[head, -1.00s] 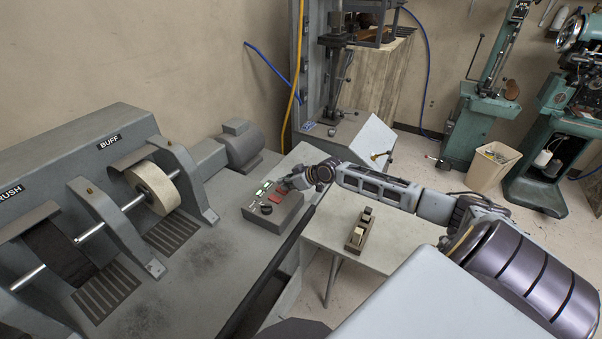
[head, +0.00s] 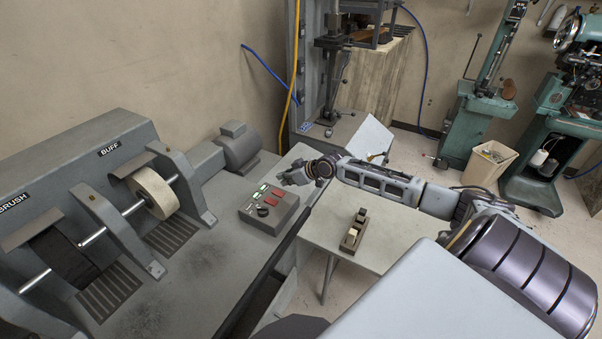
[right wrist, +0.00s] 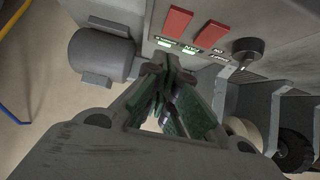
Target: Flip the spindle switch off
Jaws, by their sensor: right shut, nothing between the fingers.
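The grey control box (head: 263,218) sits on the machine bench. It carries two red rocker switches, one farther (head: 278,191) and one nearer (head: 270,202), with a black knob (head: 263,210). In the right wrist view the red switches (right wrist: 175,22) (right wrist: 211,34) have lit green indicators and small labels beside them; one reads FAN and the other is hard to read. The knob (right wrist: 247,48) is to their right. My right gripper (head: 283,180) is shut and empty at the box's far edge. Its fingertips (right wrist: 166,68) appear just short of the indicators, apart from the switches. My left gripper is out of view.
The BUFF wheel (head: 153,193) and its guards stand left of the box. A grey motor (head: 238,148) is behind it. A small side table (head: 375,236) holds a brown and metal block (head: 354,230).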

